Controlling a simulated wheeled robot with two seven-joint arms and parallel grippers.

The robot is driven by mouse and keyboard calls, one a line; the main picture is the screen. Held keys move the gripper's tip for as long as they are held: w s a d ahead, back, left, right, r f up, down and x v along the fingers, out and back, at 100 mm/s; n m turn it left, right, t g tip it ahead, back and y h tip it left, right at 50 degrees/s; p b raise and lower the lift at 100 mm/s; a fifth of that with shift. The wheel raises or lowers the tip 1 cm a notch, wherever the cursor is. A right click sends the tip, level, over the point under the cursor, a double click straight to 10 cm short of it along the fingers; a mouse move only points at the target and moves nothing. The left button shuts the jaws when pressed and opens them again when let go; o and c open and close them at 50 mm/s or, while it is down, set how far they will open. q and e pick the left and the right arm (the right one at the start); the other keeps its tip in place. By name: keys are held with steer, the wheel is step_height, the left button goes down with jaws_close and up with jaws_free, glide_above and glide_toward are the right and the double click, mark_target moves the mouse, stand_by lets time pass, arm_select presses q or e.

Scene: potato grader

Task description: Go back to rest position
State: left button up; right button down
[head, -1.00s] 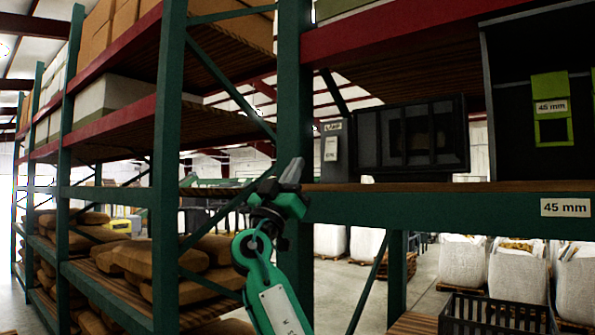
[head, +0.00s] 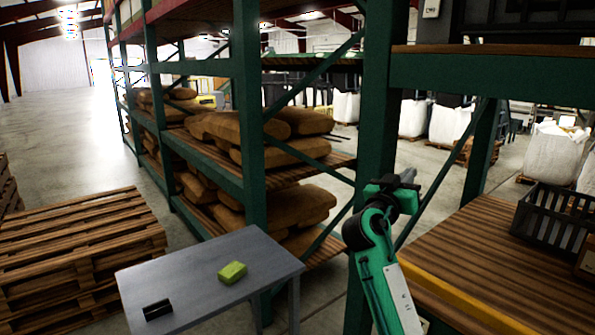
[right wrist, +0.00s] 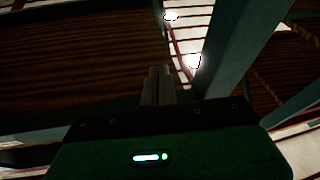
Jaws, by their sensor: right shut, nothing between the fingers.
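My right gripper (head: 408,178) is at the end of my green arm, right of centre in the head view, in front of a green rack post. Its fingers are together and hold nothing. In the right wrist view the closed fingers (right wrist: 158,86) point up toward the underside of a wooden shelf (right wrist: 75,60) and the roof lights. My left gripper is not in view.
A small grey table (head: 190,280) holds a green block (head: 232,272) and a black item (head: 157,309). Pallets (head: 80,250) are stacked at left. A rack post (head: 380,130) stands close to my right gripper. A dark crate (head: 555,215) sits on the lower right shelf. Open floor lies at far left.

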steer(key=s+d+f+n+g+y, duration=0.15)
steer(key=s+f, duration=0.35)
steer(key=f, duration=0.6)
steer(key=s+f+n+g+y, duration=0.1)
steer(key=s+f+g+y, duration=0.3)
steer(key=f, duration=0.6)
steer(key=s+d+f+n+y, duration=0.1)
steer(key=s+f+y, duration=0.1)
steer(key=s+f, duration=0.65)
steer(key=s+a+f+n+g+y, duration=0.1)
steer(key=s+f+n+g+y, duration=0.1)
steer(key=s+f, duration=0.6)
steer(key=s+a+f+n+g+y, duration=0.1)
steer(key=s+a+f+g+y, duration=0.15)
steer(key=s, duration=0.85)
steer(key=s+a+f+n+g+y, duration=0.1)
steer(key=s+f+n+g+y, duration=0.1)
steer(key=s+f, duration=0.6)
steer(key=s+f+g, duration=0.2)
steer(key=s+f, duration=0.1)
steer(key=f, duration=2.7)
steer(key=s+d+f+g, duration=0.1)
steer(key=s+d+f, duration=0.2)
steer(key=s+f, duration=1.5)
steer(key=shift+s+d+f, duration=0.2)
steer(key=shift+s+f, duration=0.15)
steer(key=shift+s, duration=0.2)
